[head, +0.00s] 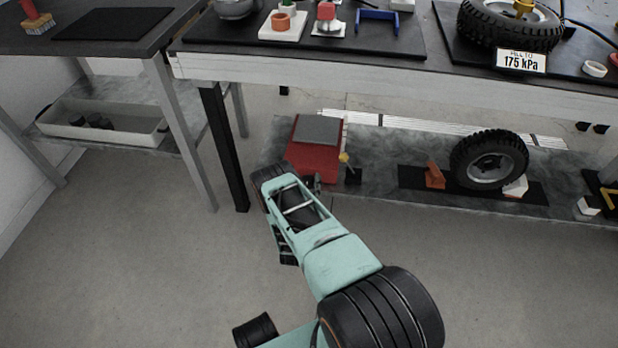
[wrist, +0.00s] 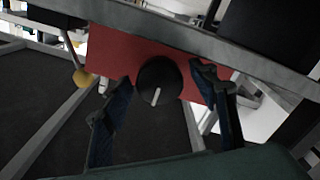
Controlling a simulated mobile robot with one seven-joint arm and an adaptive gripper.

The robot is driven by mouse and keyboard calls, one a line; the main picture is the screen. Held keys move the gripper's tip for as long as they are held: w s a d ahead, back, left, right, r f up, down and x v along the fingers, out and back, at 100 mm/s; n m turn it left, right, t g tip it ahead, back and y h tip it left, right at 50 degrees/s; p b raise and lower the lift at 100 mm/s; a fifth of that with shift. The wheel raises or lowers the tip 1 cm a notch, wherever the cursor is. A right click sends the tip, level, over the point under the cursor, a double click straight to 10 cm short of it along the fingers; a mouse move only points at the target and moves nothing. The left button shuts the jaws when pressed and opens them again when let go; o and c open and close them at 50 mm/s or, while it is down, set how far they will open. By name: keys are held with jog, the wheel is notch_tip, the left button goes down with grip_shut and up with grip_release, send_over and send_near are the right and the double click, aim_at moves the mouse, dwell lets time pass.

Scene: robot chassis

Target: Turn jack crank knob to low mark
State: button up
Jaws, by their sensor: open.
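The red jack (head: 301,159) with a grey top plate sits on the lower shelf under the bench in the head view. Its red body (wrist: 130,52) also fills the upper middle of the wrist view. The round black crank knob (wrist: 158,80) is on the red body, with a short white pointer line on it. My gripper (wrist: 161,78) is open, one finger on each side of the knob, with visible gaps. I cannot tell their depth relative to the knob. No low mark is legible. In the head view, my arm hides the knob and fingertips.
A yellow ball (wrist: 82,76) on a thin rod stands left of the jack in the wrist view. On the lower shelf (head: 378,160), a wheel (head: 489,160) and an orange block (head: 434,175) stand to the right. A black table leg (head: 224,147) is left of my arm.

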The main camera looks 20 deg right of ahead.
jog(key=shift+w+d, duration=0.2)
jog(key=shift+w, duration=0.05)
jog(key=c, duration=1.1)
jog(key=shift+c, duration=0.2)
